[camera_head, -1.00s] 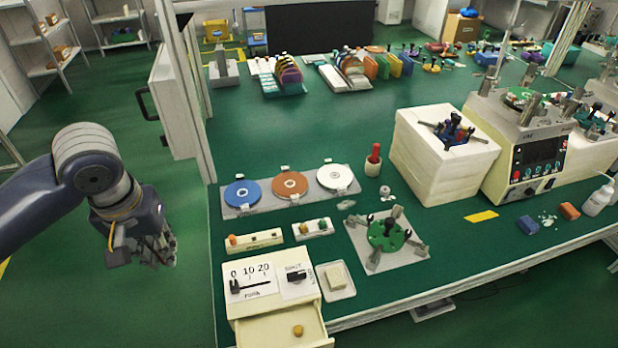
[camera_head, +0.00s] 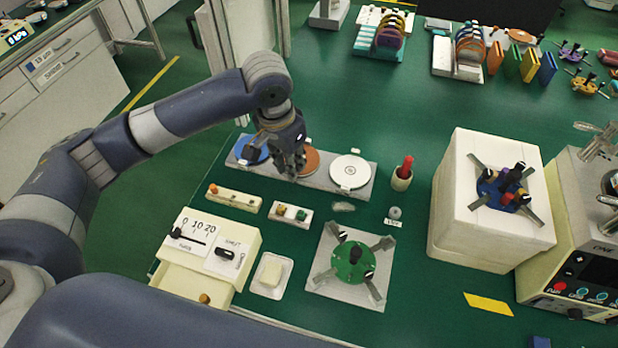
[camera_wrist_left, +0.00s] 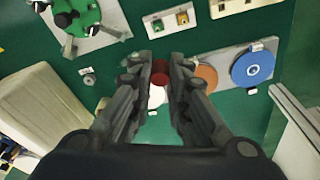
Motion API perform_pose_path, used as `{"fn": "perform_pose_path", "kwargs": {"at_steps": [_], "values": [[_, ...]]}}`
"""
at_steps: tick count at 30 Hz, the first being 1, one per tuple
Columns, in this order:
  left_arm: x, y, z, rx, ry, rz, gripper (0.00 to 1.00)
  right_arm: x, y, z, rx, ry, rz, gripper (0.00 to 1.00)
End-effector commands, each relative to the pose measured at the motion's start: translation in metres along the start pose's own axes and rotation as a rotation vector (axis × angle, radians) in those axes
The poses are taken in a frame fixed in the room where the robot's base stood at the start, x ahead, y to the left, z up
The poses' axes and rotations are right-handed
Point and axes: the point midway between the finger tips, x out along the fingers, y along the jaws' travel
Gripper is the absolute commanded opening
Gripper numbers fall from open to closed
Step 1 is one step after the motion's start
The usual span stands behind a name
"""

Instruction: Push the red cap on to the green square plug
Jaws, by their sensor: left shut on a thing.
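My left gripper (camera_head: 297,168) is above the row of discs in the head view. In the left wrist view its fingers (camera_wrist_left: 159,72) are shut on a small red piece, the red cap (camera_wrist_left: 158,68), partly hidden between them. The cap cannot be made out in the head view. The green square plug (camera_head: 301,215) sits on a small pale block (camera_head: 290,222), beside a brownish-yellow plug (camera_head: 281,210). The block also shows at the top of the left wrist view (camera_wrist_left: 170,31), apart from the gripper. My right gripper is not in view.
A longer block (camera_head: 233,201) stands left of the plug block. A green round fixture (camera_head: 352,262) with clamps is front right. A cup (camera_head: 401,181) holding a red stick stands right of the white disc (camera_head: 349,172). A box with an open drawer (camera_head: 190,285) is front left.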

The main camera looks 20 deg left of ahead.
Motion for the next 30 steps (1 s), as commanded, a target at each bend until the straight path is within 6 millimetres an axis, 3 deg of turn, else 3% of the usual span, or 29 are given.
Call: {"fn": "perform_pose_path", "kwargs": {"at_steps": [1, 6, 15, 30], "values": [[0.008, 0.001, -0.003, 0.066, -0.01, 0.014, 0.07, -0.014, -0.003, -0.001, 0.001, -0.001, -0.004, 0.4], [0.052, 0.003, -0.01, 0.314, -0.009, 0.053, 0.07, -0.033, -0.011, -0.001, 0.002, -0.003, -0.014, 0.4], [0.106, 0.005, -0.004, 0.609, -0.004, 0.094, 0.07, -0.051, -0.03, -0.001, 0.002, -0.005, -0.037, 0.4], [0.115, 0.005, -0.002, 0.661, -0.001, 0.098, 0.07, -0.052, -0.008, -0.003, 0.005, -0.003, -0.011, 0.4]]}}
